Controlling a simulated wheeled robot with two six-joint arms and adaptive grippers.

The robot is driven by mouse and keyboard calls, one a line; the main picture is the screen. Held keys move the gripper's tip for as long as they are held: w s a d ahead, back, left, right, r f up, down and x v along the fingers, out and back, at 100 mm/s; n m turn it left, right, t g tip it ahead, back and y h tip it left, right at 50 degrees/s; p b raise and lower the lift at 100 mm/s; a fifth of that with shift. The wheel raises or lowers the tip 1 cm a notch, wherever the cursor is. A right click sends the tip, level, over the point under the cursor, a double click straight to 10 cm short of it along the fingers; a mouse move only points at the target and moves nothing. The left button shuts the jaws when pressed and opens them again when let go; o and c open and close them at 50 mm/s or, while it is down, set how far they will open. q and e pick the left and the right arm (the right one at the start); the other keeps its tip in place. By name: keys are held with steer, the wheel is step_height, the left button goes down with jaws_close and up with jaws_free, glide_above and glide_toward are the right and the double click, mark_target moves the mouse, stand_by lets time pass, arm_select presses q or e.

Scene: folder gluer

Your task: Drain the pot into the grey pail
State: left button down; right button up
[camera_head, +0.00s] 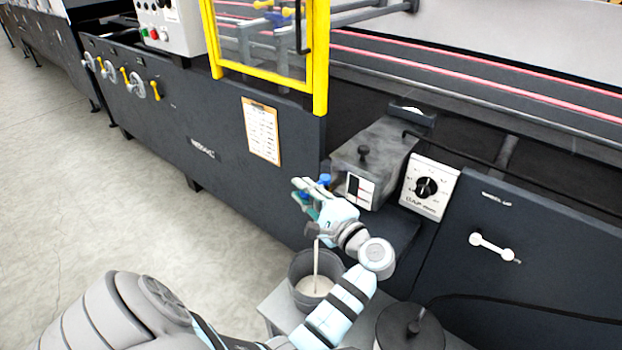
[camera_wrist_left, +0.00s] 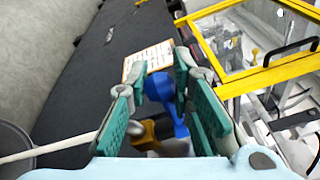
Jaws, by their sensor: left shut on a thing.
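The glue pot (camera_head: 385,140) is a grey box with a black knob on its lid, fixed to the machine's side. My left gripper (camera_head: 306,190) is shut on a blue valve handle (camera_head: 325,180) at the pot's front left. In the left wrist view the blue handle (camera_wrist_left: 160,88) lies between the green finger pads of the gripper (camera_wrist_left: 155,82), with a brass valve body (camera_wrist_left: 148,132) behind. The grey pail (camera_head: 298,268) stands below with white liquid inside. A pale straight strand (camera_head: 317,262), apparently a glue stream, runs from a dark spout into it. My right gripper is out of view.
The pail stands on a light grey stand (camera_head: 276,304). A dark round lidded container (camera_head: 408,328) with a black cable near it is to the right. A dial box (camera_head: 428,188) sits right of the pot. A yellow-framed guard (camera_head: 320,60) rises behind. The floor at left is clear.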

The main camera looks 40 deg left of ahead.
arm_select(q)
steer(key=shift+d+f, duration=0.1)
stand_by(0.3)
steer(key=c, duration=1.4)
jaws_free()
